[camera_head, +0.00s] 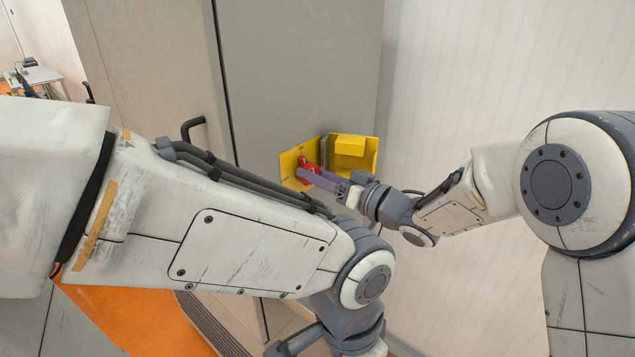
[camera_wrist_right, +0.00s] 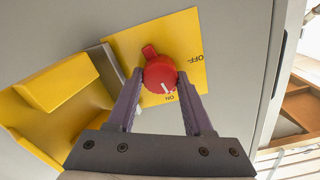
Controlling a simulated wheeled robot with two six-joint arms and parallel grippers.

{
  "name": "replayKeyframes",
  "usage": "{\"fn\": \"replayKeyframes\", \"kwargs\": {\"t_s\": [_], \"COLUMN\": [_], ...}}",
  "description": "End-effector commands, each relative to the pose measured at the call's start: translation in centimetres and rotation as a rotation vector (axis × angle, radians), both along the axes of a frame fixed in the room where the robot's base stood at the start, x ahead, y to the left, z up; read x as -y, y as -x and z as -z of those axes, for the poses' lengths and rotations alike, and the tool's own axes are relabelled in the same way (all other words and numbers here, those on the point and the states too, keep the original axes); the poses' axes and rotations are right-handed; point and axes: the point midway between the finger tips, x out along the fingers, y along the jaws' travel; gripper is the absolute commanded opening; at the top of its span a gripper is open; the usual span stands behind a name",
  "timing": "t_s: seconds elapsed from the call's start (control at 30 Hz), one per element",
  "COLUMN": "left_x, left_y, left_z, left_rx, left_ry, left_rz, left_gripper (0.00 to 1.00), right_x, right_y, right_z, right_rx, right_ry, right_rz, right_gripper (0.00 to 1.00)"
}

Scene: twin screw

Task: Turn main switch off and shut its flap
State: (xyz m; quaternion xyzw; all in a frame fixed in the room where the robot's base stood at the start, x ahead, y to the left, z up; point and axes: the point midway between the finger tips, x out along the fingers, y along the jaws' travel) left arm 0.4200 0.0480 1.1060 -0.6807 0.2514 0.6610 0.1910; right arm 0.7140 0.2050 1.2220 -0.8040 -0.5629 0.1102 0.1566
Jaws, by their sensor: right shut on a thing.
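The main switch is a red knob (camera_wrist_right: 160,73) on a yellow plate (camera_wrist_right: 190,45) marked ON and OFF; it also shows in the head view (camera_head: 304,169). The knob's white mark points toward ON. Its yellow flap (camera_wrist_right: 45,95) stands open to the side of the plate, and also shows in the head view (camera_head: 352,150). My right gripper (camera_wrist_right: 160,78) has its purple fingers on both sides of the knob and is shut on it. In the head view, my right gripper (camera_head: 306,174) reaches in from the right. My left gripper's fingers are not visible.
The switch sits on a grey cabinet panel (camera_head: 290,70). A dark door handle (camera_head: 192,128) is to its left. A pale wall (camera_head: 500,70) is on the right. My left forearm crosses the foreground below the switch.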

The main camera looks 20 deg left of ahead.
Motion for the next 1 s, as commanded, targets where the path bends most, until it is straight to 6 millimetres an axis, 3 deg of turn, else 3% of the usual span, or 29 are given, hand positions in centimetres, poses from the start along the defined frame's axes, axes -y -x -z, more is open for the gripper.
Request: {"fn": "replayKeyframes", "kwargs": {"t_s": [0.1,1.0], "left_x": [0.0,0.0], "left_y": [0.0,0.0], "left_z": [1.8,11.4], "left_rx": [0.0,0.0], "left_ry": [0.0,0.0], "left_rz": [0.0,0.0], "left_gripper": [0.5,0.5], "right_x": [0.0,-0.1], "right_y": [0.0,0.3], "right_z": [0.4,0.4], "right_rx": [0.103,0.905], "right_ry": [0.034,0.325], "right_rz": [-0.001,0.0], "right_gripper": [0.0,0.0]}}
